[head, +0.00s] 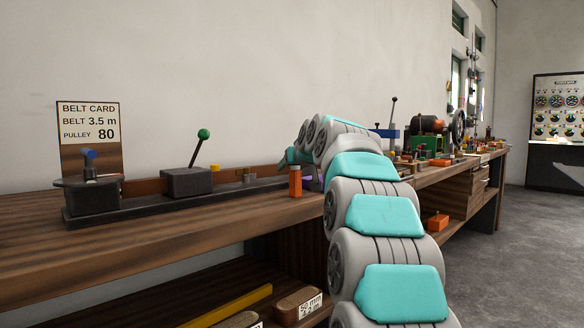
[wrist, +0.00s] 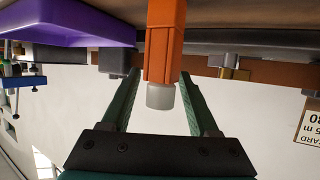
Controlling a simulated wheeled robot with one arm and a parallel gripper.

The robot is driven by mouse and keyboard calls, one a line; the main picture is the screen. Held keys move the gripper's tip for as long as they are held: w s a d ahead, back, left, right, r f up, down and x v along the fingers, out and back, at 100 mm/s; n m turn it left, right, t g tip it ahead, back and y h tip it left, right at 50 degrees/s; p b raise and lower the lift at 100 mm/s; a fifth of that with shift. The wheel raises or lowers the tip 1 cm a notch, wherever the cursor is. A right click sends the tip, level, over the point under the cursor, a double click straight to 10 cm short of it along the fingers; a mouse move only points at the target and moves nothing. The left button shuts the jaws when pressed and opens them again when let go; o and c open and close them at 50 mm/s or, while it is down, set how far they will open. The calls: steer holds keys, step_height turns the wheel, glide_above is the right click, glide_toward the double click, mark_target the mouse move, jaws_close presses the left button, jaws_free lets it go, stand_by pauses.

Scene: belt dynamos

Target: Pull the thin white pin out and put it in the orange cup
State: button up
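My gripper (wrist: 160,76) is open in the wrist view, which looks upside down. Its two dark green fingers stand apart on either side of an orange upright piece (wrist: 163,42) with a pale grey-white round end (wrist: 160,96). I cannot tell whether the fingers touch it. In the head view a small orange upright piece (head: 295,182) stands at the bench edge beside my arm, which hides my gripper there. I cannot tell whether this piece is the orange cup. I cannot make out a thin white pin in either view.
A purple tray (wrist: 65,28) lies close beside the fingers. A dark base with a green-knobbed lever (head: 203,135) and a belt card (head: 88,130) stand on the wooden bench (head: 180,222). Cluttered parts and a motor (head: 428,125) are farther right. Floor at right is clear.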

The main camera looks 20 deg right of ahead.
stand_by(0.3)
steer(key=v, duration=0.8)
steer(key=shift+f, duration=0.15)
stand_by(0.6)
